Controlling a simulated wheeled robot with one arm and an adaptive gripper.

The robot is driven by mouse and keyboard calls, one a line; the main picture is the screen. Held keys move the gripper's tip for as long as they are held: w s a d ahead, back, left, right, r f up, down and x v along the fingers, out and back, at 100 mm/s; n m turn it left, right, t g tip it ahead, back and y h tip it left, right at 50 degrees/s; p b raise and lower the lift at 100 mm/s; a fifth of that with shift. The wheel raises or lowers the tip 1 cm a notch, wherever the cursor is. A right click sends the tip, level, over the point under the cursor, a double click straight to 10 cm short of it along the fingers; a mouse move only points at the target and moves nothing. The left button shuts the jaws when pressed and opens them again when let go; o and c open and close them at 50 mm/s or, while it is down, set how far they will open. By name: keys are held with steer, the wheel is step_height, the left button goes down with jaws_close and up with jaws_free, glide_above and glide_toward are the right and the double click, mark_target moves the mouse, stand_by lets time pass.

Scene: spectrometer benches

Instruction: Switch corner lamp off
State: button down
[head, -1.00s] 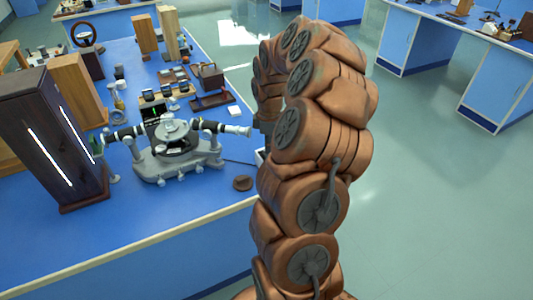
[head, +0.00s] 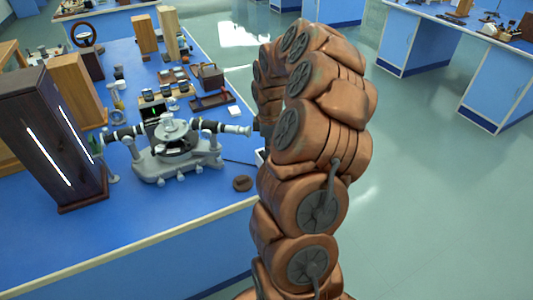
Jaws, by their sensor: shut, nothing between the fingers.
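A tall dark wooden housing (head: 40,130) stands upright at the left corner of the blue bench, with bright glowing slits in its faces. It looks like the lamp and is lit. I cannot make out a switch on it. My copper-coloured arm rises at the right of the bench and bends over at the top. My gripper is hidden behind my arm, so its fingers do not show.
A grey spectrometer (head: 175,150) with black tubes stands between the housing and my arm. A brown disc (head: 242,184) lies on the blue bench (head: 150,228). Wooden blocks and small boxes stand farther back. Open floor (head: 430,210) lies to the right.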

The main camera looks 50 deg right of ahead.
steer(key=shift+f, duration=0.4)
stand_by(0.4)
steer(key=shift+r+p, duration=0.55)
steer(key=shift+r, duration=2.95)
